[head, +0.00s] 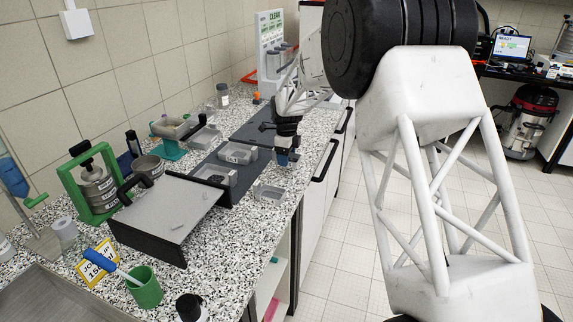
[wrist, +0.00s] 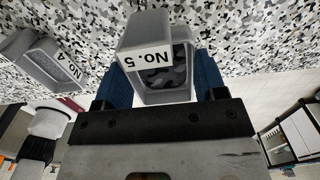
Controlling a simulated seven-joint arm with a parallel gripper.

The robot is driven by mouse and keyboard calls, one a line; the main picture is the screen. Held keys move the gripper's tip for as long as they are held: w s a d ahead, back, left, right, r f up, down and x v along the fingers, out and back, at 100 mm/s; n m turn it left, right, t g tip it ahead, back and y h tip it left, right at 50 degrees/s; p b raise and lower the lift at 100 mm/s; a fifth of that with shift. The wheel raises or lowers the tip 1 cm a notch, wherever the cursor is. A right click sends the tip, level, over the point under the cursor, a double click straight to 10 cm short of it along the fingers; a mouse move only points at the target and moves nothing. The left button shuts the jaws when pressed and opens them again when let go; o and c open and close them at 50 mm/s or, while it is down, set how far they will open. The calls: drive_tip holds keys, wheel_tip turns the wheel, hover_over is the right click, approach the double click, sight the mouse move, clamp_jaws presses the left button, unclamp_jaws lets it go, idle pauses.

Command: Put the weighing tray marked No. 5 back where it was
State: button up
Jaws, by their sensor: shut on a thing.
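The weighing tray marked No. 5 (wrist: 150,67) is a small grey open tray with a white label, seen in the wrist view. My gripper (wrist: 164,85) is shut on it, with a blue finger on each side. In the head view my gripper (head: 284,158) points down over the counter near its front edge, beside the dark mat. The held tray is mostly hidden there by the fingers. Whether it touches the counter I cannot tell.
A grey tray marked No. 4 (wrist: 50,68) is close by at the left in the wrist view. In the head view, grey trays (head: 238,153) sit on the dark mat (head: 248,177), another (head: 270,192) on the speckled counter. A grey-topped box (head: 165,215) and green-framed sieve shaker (head: 95,185) stand nearer.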

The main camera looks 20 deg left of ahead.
sight(286, 170)
drive_tip(key=shift+f, duration=0.1)
drive_tip(key=shift+f, duration=1.65)
drive_tip(key=shift+f, duration=0.15)
drive_tip(key=o, duration=1)
wheel_tip(286, 170, up, 12)
drive_tip(key=shift+r, duration=0.2)
drive_tip(key=shift+d, duration=0.15)
